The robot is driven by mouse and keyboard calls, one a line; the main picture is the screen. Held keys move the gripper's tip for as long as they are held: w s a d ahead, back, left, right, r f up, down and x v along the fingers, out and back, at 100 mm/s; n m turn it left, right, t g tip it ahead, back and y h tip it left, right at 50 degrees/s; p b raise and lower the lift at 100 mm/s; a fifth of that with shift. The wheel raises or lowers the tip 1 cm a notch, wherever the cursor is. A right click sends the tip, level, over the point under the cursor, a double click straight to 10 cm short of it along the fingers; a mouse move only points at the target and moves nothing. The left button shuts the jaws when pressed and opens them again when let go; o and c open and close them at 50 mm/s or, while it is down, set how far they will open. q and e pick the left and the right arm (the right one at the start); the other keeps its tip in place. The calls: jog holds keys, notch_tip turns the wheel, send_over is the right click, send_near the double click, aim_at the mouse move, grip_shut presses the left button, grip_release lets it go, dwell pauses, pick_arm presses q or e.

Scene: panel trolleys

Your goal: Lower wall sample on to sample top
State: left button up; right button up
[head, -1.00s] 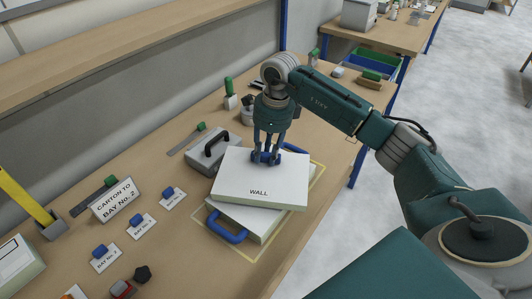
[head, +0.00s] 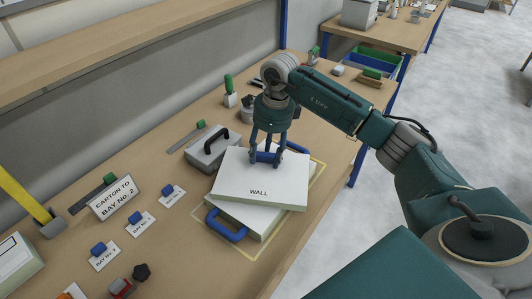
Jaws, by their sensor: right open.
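The wall sample (head: 258,190) is a white slab labelled WALL. It lies flat on top of another white slab (head: 262,233) with a blue handle at its front left, turned at an angle beneath it. Whether a finger touches the handle or slab I cannot tell. My left gripper is not in view.
A yellow outline (head: 254,256) on the bench surrounds the slabs. A grey box with a black handle (head: 211,150) stands close at the left. The bench's front right edge is near.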

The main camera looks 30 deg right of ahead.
notch_tip(320, 180, up, 12)
jog(key=s+d, duration=0.1)
dwell(0.4)
jog(key=shift+f, duration=0.1)
